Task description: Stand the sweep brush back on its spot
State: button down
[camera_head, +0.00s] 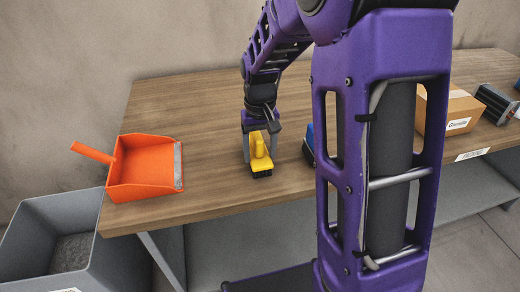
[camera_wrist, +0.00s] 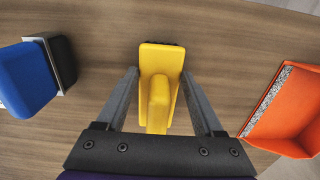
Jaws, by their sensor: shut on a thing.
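The sweep brush (camera_head: 262,166) is yellow with dark bristles on its underside. It is upright, bristles down, at the table's front part; whether the bristles touch the wood I cannot tell. My gripper (camera_head: 260,146) points down over it and is shut on it, one finger on each side of the raised handle. In the wrist view the brush (camera_wrist: 161,62) lies between the fingers of my gripper (camera_wrist: 160,100), its block reaching beyond the tips. No marked spot for the brush can be made out.
An orange dustpan (camera_head: 146,168) lies left of the brush on the wooden table (camera_head: 200,100). A blue block with a dark part (camera_wrist: 27,78) stands on the other side, mostly hidden by my arm in the head view.

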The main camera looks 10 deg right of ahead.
jog(key=shift+f, duration=0.1)
grip_release()
notch_tip(320, 180, up, 8)
jog(key=p, duration=0.6)
dwell(0.4)
